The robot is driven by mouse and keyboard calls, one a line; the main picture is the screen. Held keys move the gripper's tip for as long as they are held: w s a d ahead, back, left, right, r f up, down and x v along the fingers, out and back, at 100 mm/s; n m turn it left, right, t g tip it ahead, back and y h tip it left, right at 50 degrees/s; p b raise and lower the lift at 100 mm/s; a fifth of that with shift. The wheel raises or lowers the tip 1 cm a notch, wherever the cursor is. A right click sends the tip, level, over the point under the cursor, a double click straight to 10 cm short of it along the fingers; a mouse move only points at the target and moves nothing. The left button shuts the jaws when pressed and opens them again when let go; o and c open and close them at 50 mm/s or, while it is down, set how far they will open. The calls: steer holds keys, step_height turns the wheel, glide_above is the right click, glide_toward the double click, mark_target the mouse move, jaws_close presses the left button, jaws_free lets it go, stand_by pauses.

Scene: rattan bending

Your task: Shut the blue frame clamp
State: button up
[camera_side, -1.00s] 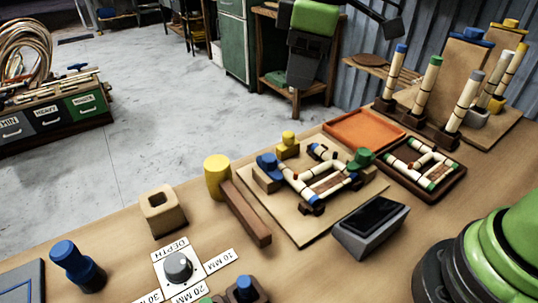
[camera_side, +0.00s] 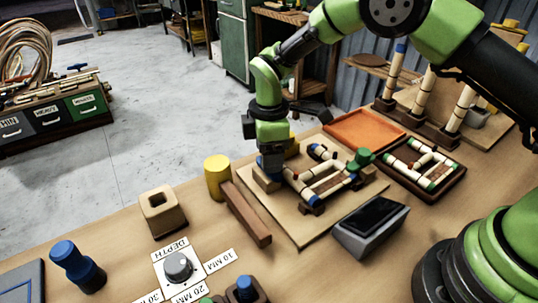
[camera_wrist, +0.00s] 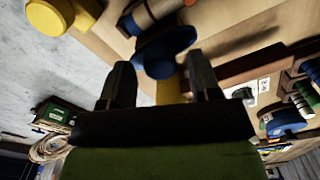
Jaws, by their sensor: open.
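The blue frame clamp's round blue top (camera_wrist: 165,50) shows in the wrist view just beyond and between my fingertips. My gripper (camera_wrist: 160,76) is open, with one dark finger on each side of it; I cannot tell whether they touch it. The pale rattan frame (camera_side: 322,182) lies on the board (camera_side: 300,228) beside the clamp.
A green clamp (camera_side: 362,160) stands at the frame's right and a partly hidden yellow one (camera_side: 293,145) behind. A yellow cylinder (camera_side: 217,176) and a brown bar (camera_side: 246,214) lie left of the board. A dark-screened box (camera_side: 371,226) stands in front; an orange tray (camera_side: 363,130) lies behind.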

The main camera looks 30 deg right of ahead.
steer(key=shift+f, duration=0.6)
steer(key=c, duration=0.9)
